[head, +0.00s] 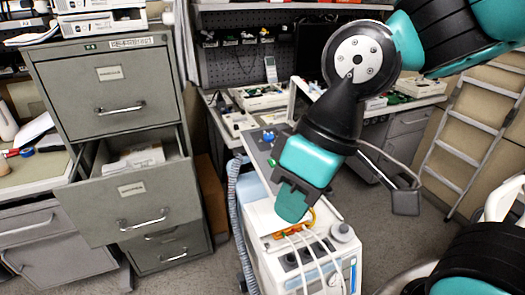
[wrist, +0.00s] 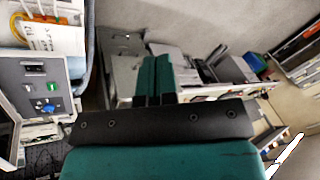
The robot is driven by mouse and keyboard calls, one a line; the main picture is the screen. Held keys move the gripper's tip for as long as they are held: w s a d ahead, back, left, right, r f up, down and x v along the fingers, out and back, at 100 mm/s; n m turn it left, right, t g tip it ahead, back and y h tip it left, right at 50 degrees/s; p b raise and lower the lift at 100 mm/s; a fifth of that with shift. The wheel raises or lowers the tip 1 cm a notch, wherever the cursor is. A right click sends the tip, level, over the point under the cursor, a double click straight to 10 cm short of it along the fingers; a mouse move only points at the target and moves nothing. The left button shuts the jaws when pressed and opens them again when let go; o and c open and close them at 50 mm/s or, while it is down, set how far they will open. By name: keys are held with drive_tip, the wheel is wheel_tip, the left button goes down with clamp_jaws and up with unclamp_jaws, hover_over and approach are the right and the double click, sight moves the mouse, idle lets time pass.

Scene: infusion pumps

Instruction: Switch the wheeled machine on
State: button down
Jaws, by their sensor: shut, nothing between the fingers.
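The wheeled machine (head: 265,228) is a white and grey cabinet standing in the lower middle of the head view. Its front has dark round knobs and sockets with white cables, and an orange handle or cable lies on its top. In the wrist view a similar grey panel (wrist: 40,98) at the left edge carries a black part, a green knob and a blue knob. My gripper (head: 291,206) is shut and empty, appearing over the machine's top; its fingers show in the wrist view (wrist: 156,78). I cannot identify the power switch.
A grey filing cabinet (head: 95,88) with an open drawer (head: 135,195) stands left of the machine. A ribbed hose (head: 237,215) runs down the machine's left side. A workbench (head: 415,103) with equipment is behind, and a ladder (head: 480,119) leans at the right. Floor shows between cabinet and machine.

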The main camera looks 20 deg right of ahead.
drive_tip(key=w+d+f+m+t+h+b, duration=0.1)
drive_tip(key=w+d+f+m+t+b, duration=0.1)
drive_tip(key=w+d, duration=0.8)
drive_tip(key=w+d+f+m+t+h+b, duration=0.2)
drive_tip(key=w+d+f+m+b, duration=0.2)
drive_tip(key=w, duration=1.2)
drive_tip(key=d+f+b, duration=0.3)
drive_tip(key=d+f, duration=0.2)
drive_tip(key=shift+d+f+m+h, duration=0.15)
drive_tip(key=shift+d+m+h, duration=0.15)
drive_tip(key=shift+d+m, duration=0.1)
drive_tip(key=shift+w+a+f, duration=0.1)
drive_tip(key=shift+w, duration=0.05)
drive_tip(key=x, duration=0.4)
drive_tip(key=p+x, duration=0.1)
drive_tip(key=x, duration=0.4)
drive_tip(key=p+x, duration=0.1)
drive_tip(key=x, duration=0.3)
drive_tip(key=shift+a+f, duration=0.1)
drive_tip(key=shift+f, duration=0.4)
drive_tip(key=shift+s, duration=0.25)
